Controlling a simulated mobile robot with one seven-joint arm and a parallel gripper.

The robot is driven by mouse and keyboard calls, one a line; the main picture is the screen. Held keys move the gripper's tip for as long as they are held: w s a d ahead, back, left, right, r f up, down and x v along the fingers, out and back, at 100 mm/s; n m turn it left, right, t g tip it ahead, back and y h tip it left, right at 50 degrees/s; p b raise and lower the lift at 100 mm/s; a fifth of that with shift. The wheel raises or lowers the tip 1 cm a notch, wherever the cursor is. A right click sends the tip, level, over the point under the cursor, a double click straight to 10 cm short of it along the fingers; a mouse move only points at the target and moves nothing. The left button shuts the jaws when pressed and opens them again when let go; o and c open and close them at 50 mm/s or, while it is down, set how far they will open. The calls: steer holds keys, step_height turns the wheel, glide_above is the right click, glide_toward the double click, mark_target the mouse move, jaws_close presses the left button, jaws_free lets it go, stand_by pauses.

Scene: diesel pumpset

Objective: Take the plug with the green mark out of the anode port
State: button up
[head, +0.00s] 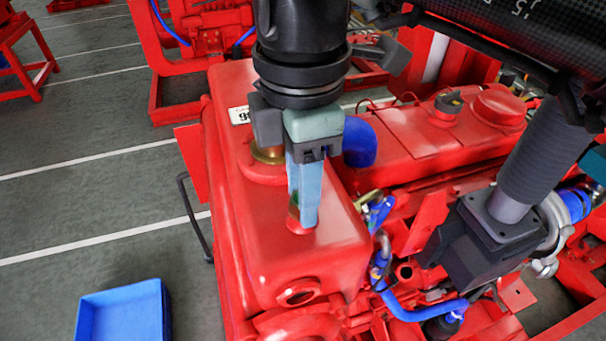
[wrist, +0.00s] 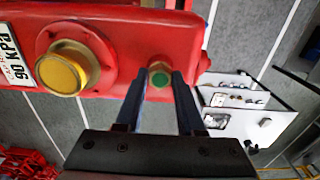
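The plug with the green mark (wrist: 159,79) sits in the anode port on the red tank (wrist: 190,43). In the wrist view its green round face shows inside a brownish rim. My gripper (wrist: 159,76) is open, with one dark finger on each side of the plug and small gaps between. In the head view my gripper (head: 304,222) points down at the top of the tank (head: 250,235). Its blue-grey fingers hide most of the plug there. The head view does not show clearly whether the fingertips touch the tank.
A brass cap (wrist: 63,72) stands on the tank beside the plug, near a "90 kPa" label (wrist: 20,60). A blue hose elbow (head: 359,142) is close to the right of my gripper. An empty blue bin (head: 123,308) lies at lower left, with clear floor around it.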

jaws_close()
stand_by(0.3)
stand_by(0.4)
steer(key=n, duration=0.5)
steer(key=shift+n, duration=0.4)
steer(key=n, duration=1.8)
steer(key=shift+b, duration=0.4)
